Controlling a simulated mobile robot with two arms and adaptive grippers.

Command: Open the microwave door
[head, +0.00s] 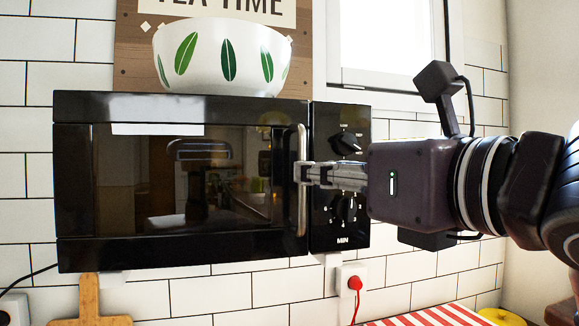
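The black microwave (90,255) hangs on the tiled wall in the head view. Its dark glass door (150,210) lies flush with the body and is closed. A silver vertical handle (302,222) runs along the door's right side, with two knobs on the panel to its right. My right gripper (303,173) comes in from the right, its fingertips at the middle of the handle. The fingers look close together around the handle bar, but part of the contact is hidden. My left gripper does not show.
A white bowl with green leaves (222,55) stands on top of the microwave. Below are a socket with a red plug (355,283), a wooden board (90,305) and a red-striped cloth (440,316). A window (385,45) is behind at upper right. The space before the door looks clear.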

